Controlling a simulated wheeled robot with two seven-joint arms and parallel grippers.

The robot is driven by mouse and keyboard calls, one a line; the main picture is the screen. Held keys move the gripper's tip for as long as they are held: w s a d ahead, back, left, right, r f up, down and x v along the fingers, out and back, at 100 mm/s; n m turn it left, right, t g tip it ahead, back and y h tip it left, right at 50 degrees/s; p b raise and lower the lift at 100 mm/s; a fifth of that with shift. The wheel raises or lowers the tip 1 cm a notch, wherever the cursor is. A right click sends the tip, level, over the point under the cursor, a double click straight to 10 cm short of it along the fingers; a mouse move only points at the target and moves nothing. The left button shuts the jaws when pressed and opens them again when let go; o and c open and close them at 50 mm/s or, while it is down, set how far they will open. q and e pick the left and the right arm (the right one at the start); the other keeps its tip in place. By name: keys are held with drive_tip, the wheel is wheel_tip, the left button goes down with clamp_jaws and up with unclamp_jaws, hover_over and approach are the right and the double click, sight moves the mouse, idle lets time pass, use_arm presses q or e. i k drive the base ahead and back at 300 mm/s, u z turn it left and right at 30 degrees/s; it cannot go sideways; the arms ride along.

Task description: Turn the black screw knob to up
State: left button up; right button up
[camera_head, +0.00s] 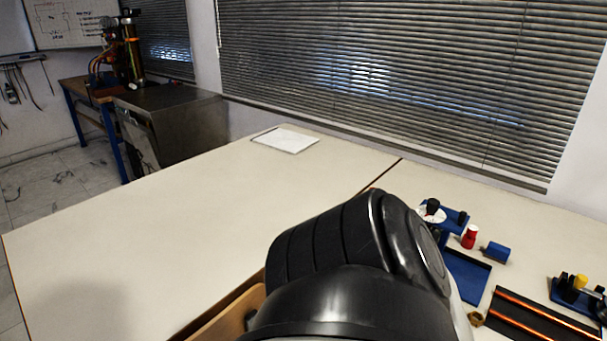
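A small black knob (432,206) stands over a round white dial on a blue stand (453,216), right of centre in the head view. It looks like the black screw knob, but it is too small to tell which way it is turned. A large black link of my own arm fills the lower middle and hides part of the table just left of and below the stand. Neither of my grippers is in view.
Near the stand are a red-and-white piece (470,236), a blue block (496,252) and a blue tray (468,277). A blue fixture with a yellow knob (580,282) and a black board with copper strips (540,318) lie at right. The left tabletop (180,230) is mostly clear.

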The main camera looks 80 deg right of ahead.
sight(431, 207)
drive_tip(key=k, duration=1.1)
drive_tip(key=z, duration=0.35)
